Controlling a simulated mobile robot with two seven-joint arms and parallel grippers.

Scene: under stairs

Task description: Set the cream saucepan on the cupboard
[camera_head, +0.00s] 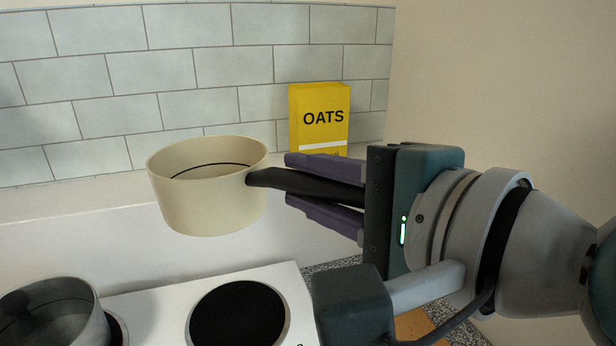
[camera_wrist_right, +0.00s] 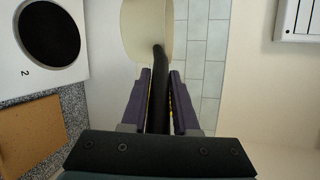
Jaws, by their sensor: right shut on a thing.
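The cream saucepan (camera_head: 208,195) is upright in the air above the back of the hob, in the middle left of the head view. Its black handle (camera_head: 305,186) points right, between the purple fingers of my right gripper (camera_head: 322,189). That gripper is shut on the handle. In the right wrist view, the saucepan (camera_wrist_right: 146,32) is at the top, with the handle running down between the fingers (camera_wrist_right: 157,100). I cannot make out the cupboard for certain in either view. My left gripper is not in view.
A white hob (camera_head: 157,310) lies below, with a bare black plate (camera_head: 237,314). A grey pot (camera_head: 50,312) stands at its left. A yellow oats box (camera_head: 319,119) stands behind my right gripper, against the tiled wall (camera_head: 170,75). A brown board (camera_wrist_right: 32,137) lies on the speckled counter (camera_wrist_right: 75,118).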

